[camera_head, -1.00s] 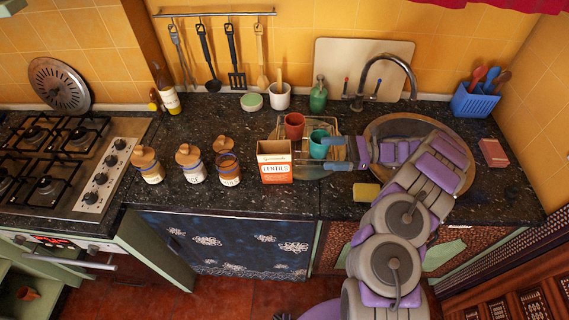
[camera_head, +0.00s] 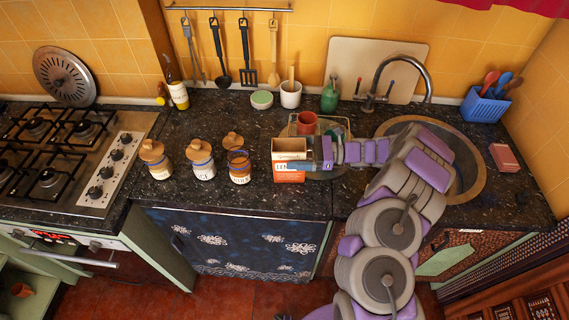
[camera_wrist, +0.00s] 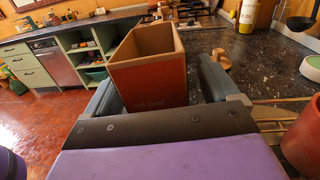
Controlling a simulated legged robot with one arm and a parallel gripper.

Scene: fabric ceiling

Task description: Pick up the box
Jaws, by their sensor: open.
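The box is an orange and white, open-topped lentils box (camera_head: 289,177) standing upright on the dark counter, right of the jars. My gripper (camera_head: 296,163) has come in from the right, and a finger crosses the front label, hiding part of it. In the wrist view the box (camera_wrist: 150,84) stands between the two spread fingers of my gripper (camera_wrist: 160,80). The jaws are open, and I cannot tell whether either finger touches the box.
Several lidded jars (camera_head: 202,160) stand left of the box. A red cup (camera_head: 306,123) is close behind my gripper, on a tray. The sink (camera_head: 470,180), faucet (camera_head: 400,62) and pink block (camera_head: 504,157) are to the right. The stove (camera_head: 60,160) is far left.

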